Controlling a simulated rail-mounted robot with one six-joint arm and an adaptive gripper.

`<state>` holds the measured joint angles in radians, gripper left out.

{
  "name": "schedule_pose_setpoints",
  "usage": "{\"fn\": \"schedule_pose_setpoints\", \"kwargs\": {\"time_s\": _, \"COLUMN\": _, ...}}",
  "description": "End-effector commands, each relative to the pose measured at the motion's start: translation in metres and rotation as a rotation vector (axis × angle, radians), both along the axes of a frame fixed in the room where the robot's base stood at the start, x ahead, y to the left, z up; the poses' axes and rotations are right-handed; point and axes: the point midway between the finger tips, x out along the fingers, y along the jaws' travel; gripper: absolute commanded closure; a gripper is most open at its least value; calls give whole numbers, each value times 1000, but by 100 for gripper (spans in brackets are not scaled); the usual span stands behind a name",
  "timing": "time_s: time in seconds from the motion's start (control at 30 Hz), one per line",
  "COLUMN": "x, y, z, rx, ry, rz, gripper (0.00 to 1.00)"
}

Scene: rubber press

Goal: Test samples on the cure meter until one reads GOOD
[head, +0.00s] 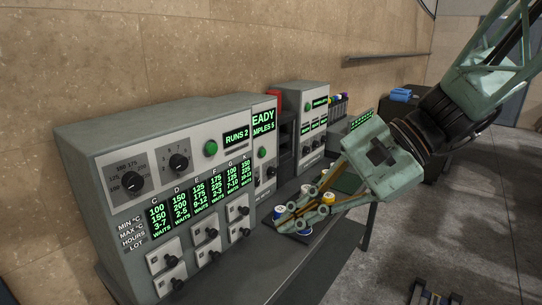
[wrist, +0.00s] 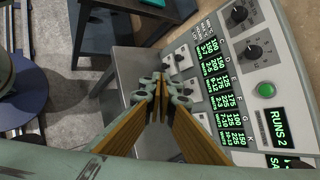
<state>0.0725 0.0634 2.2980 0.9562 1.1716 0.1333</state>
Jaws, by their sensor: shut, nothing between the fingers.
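My gripper (head: 284,217) is shut and empty, reaching left over the bench in front of the large grey panel machine (head: 110,225). In the wrist view its fingertips (wrist: 163,88) meet beside that panel. Several small sample pots stand on the bench around and behind the fingers, partly hidden: one white and blue (head: 306,190), one with yellow (head: 328,198), one blue (head: 304,229). The tall display (head: 263,122) at the machine's right end shows "EADY" and "MPLES 5", its left edge cut off. I cannot tell which unit is the cure meter. No GOOD reading shows.
The large machine has knobs, a RUNS 2 display (head: 236,136), and green columns reading WAITS above several small drawers. A second grey machine (head: 312,126) stands farther back beside a rack of coloured tubes (head: 339,106). Blue items (head: 401,95) lie on a dark table. Open floor lies right.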

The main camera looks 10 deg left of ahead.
Motion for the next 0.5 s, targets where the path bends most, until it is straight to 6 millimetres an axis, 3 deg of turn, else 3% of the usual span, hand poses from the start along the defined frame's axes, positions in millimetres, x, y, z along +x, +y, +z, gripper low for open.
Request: {"fn": "schedule_pose_setpoints", "kwargs": {"time_s": 0.5, "x": 70, "y": 23, "z": 6, "rx": 176, "ry": 133, "rz": -146, "gripper": 100}}
